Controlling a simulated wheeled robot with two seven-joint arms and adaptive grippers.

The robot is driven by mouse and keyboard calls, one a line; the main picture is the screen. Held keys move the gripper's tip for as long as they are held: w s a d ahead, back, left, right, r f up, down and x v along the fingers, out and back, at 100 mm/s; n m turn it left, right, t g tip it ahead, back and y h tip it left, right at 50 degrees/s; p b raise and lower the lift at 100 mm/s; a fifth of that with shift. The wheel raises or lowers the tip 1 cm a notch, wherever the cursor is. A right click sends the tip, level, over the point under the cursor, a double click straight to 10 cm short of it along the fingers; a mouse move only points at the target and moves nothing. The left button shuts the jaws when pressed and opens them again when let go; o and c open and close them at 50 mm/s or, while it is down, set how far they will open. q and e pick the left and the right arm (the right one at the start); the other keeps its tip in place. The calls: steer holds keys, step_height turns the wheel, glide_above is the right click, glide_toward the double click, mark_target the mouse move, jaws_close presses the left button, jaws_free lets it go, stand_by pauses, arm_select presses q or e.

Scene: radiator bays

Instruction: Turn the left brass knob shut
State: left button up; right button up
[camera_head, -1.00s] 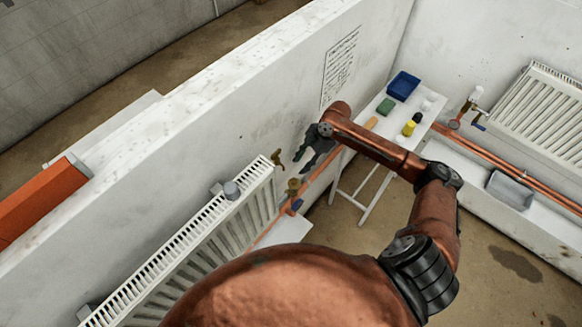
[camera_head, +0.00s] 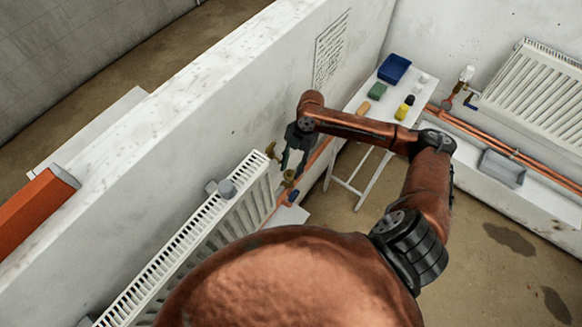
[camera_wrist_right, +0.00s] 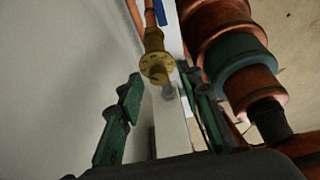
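A round brass knob (camera_head: 288,178) sits at the near-wall radiator's right end, with a blue part just below it. A second brass fitting (camera_head: 271,150) sits above it, near the radiator's top corner. In the right wrist view, the brass knob (camera_wrist_right: 157,66) is on a copper pipe, just ahead of the fingertips. My right gripper (camera_head: 290,158) is beside the wall, close above the knob. Its green-and-black fingers (camera_wrist_right: 165,86) are wide apart with nothing clasped between them. Contact with the knob cannot be told. My left gripper is not in view.
The white radiator (camera_head: 205,235) stands along the wall (camera_head: 225,110). A small white table (camera_head: 357,100) holds a blue tray (camera_head: 394,68) and several small items. Another radiator (camera_head: 530,95) with a valve is at the right. Floor (camera_head: 470,240) is open at the lower right.

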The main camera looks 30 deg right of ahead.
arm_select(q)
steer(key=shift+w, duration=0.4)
arm_select(e)
steer(key=shift+w, duration=0.1)
steer(key=shift+c, duration=0.6)
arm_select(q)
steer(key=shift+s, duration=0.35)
arm_select(e)
jaws_close()
